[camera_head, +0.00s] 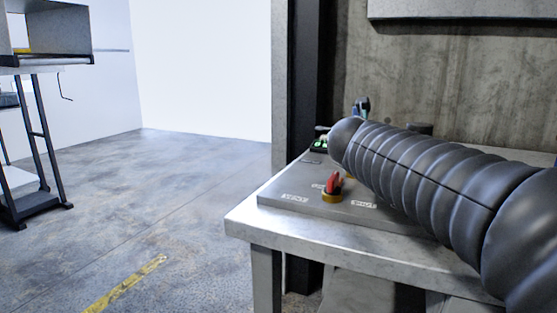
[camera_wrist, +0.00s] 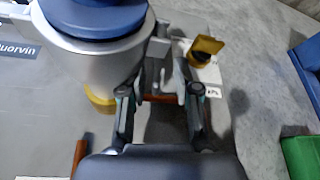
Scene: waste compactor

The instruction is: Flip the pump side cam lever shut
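In the wrist view, a silver cylinder (camera_wrist: 92,62) with a blue top (camera_wrist: 95,15) and a yellow collar (camera_wrist: 100,98) stands on a grey panel; it looks like the pump body. My gripper (camera_wrist: 160,92) has its two fingers spread beside the cylinder's right side. A thin orange-brown bar (camera_wrist: 162,98) and grey metal parts show between the fingers. I cannot tell which part is the cam lever, or whether a finger touches it. In the head view my arm hides the gripper and most of the panel (camera_head: 285,197).
A red handle (camera_head: 335,183) on a yellow base stands on the panel on the metal bench (camera_head: 245,222). In the wrist view, a yellow-and-black part (camera_wrist: 206,47) lies right of the fingers. Blue (camera_wrist: 308,62) and green (camera_wrist: 300,157) objects are at the right edge. Left floor is open.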

